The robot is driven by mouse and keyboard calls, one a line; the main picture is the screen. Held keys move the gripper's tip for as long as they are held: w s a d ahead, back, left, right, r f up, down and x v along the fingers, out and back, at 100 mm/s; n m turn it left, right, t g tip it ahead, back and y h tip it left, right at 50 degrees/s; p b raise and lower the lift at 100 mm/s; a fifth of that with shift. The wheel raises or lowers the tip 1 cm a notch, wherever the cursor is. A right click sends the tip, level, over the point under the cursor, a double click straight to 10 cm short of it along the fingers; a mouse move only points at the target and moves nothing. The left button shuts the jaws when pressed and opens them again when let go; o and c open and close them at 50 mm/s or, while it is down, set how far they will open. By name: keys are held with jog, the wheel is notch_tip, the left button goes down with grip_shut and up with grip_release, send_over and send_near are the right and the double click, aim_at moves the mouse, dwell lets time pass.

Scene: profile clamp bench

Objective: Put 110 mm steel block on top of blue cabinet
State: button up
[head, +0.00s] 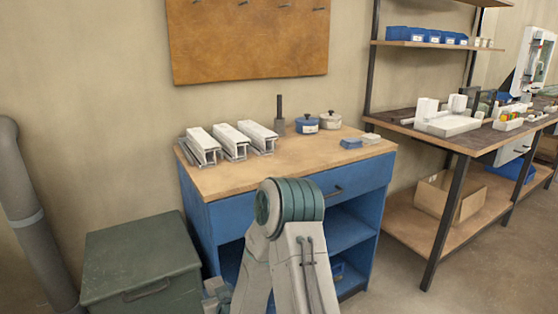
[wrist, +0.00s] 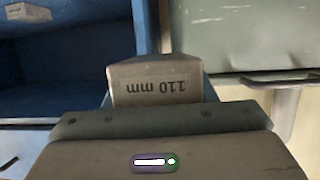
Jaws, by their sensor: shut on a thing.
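The 110 mm steel block (wrist: 157,82) is held in my gripper (wrist: 160,122) in the wrist view. Its "110 mm" label reads upside down there. The blue cabinet (head: 345,189) stands in the middle of the head view, with a wooden top, a drawer and open shelves below. Its blue side and shelf also fill the left of the wrist view (wrist: 75,72). In the head view my gripper (head: 215,293) is low at the cabinet's front left, below the top, mostly hidden by my arm. The block cannot be made out there.
On the cabinet top are several white profile pieces (head: 203,143), two lidded pots (head: 307,124), a dark post (head: 280,113) and small blue boxes (head: 351,143). The front of the top is clear. A green chest (head: 140,255) stands left. A workbench (head: 450,139) stands right.

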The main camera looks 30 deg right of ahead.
notch_tip(320, 180, up, 30)
jog(key=p, duration=2.9)
jog(key=w+d+r, duration=0.1)
jog(key=d+r, duration=0.2)
jog(key=d, duration=0.3)
jog(key=w+d+r+n+y, duration=0.1)
jog(key=d+r, duration=0.1)
jog(key=d, duration=0.4)
jog(key=w+d+r, duration=0.1)
jog(key=d+r, duration=0.2)
jog(key=d, duration=0.3)
jog(key=s+d+r, duration=0.1)
jog(key=s+d, duration=0.3)
jog(key=d, duration=0.5)
jog(key=s+d+r, duration=0.2)
jog(key=s+d, duration=0.2)
jog(key=d, duration=0.6)
jog(key=shift+s+d+r+m+h, duration=0.25)
jog(key=shift+s+m+h, duration=0.05)
jog(key=shift+s, duration=0.1)
